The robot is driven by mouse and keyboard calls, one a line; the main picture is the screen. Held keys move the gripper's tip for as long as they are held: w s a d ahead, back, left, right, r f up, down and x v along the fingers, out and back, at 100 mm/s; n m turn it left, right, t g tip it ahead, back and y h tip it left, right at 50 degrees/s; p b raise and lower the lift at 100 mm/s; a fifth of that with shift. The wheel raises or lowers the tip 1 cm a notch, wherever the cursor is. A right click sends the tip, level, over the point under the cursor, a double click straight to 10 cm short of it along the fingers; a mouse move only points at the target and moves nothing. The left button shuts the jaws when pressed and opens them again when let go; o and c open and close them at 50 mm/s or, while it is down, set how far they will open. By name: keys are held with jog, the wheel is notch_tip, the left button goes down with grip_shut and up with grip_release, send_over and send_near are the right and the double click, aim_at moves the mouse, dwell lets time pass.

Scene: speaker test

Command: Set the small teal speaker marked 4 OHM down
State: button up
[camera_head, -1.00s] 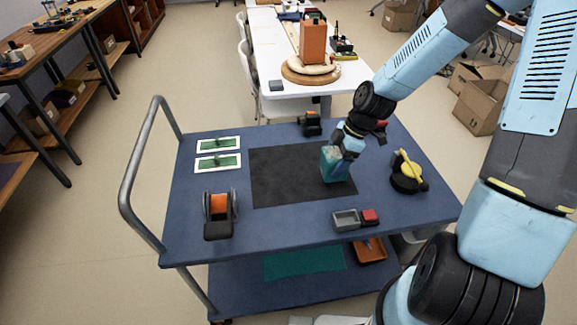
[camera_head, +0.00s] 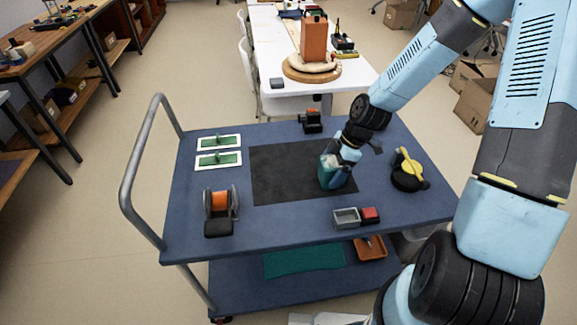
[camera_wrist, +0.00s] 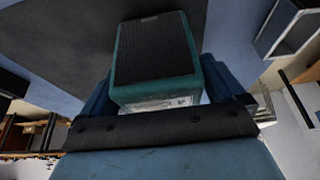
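The small teal speaker (camera_head: 326,170) is in my gripper (camera_head: 338,172), over the right part of the dark mat (camera_head: 283,175) on the blue cart. In the wrist view the speaker (camera_wrist: 155,48) shows a black ribbed grille and a pale label at its near end; I cannot read the label. The blue fingers of my gripper (camera_wrist: 160,86) lie close against its two sides. The speaker's lower end is at or just above the mat; I cannot tell whether it touches.
On the cart top (camera_head: 270,223) stand an orange spool on a black holder (camera_head: 219,208), two white-framed green cards (camera_head: 218,159), a grey open box (camera_head: 346,217) beside a red block (camera_head: 370,215), a yellow-and-black item (camera_head: 407,172) and a small black-orange device (camera_head: 311,122). The mat's left part is bare.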

jog(key=shift+o, duration=0.2)
jog(key=v, duration=1.2)
jog(key=shift+d+r, duration=0.1)
jog(key=shift+d, duration=0.1)
